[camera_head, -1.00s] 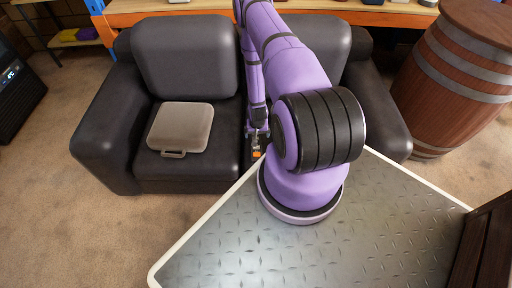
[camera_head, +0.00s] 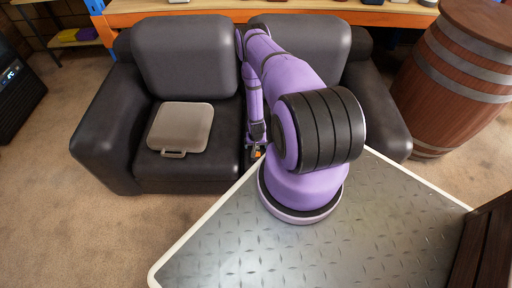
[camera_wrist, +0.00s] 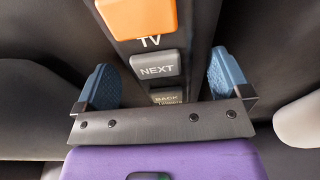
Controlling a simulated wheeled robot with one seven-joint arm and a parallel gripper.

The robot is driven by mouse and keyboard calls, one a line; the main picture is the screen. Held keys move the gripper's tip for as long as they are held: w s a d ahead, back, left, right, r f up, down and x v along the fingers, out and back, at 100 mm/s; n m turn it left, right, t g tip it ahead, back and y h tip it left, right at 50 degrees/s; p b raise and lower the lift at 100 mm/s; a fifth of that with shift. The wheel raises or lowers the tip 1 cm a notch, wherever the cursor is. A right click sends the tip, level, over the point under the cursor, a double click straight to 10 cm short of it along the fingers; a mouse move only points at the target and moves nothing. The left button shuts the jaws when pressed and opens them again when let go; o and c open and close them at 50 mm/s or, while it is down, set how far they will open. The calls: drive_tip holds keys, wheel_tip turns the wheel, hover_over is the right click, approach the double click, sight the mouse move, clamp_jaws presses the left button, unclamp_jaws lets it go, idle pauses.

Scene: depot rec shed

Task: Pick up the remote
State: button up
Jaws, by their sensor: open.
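The remote (camera_wrist: 157,68) is a dark bar with a large orange button and grey buttons, some with lettering such as "NEXT". It fills the middle of the wrist view, running away from my gripper. In the head view only a small orange and dark bit of it (camera_head: 258,153) shows, at the sofa seat's front, mostly hidden by my arm. My gripper (camera_wrist: 164,78) is open, with one blue-padded finger on each side of the remote. I cannot tell whether either pad touches it. My gripper also shows small in the head view (camera_head: 257,142).
The black sofa (camera_head: 105,145) surrounds the spot, with a grey-beige case (camera_head: 181,127) on its left seat. A metal-topped table (camera_head: 235,245) is in front. A wooden barrel (camera_head: 455,80) stands at the right. Carpet is clear at the left front.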

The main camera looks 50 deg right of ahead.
drive_tip(key=shift+f, duration=0.3)
drive_tip(key=shift+c, duration=0.4)
drive_tip(key=shift+w, duration=0.1)
drive_tip(key=c, duration=1)
drive_tip(key=shift+c, duration=0.2)
drive_tip(key=shift+r, duration=0.15)
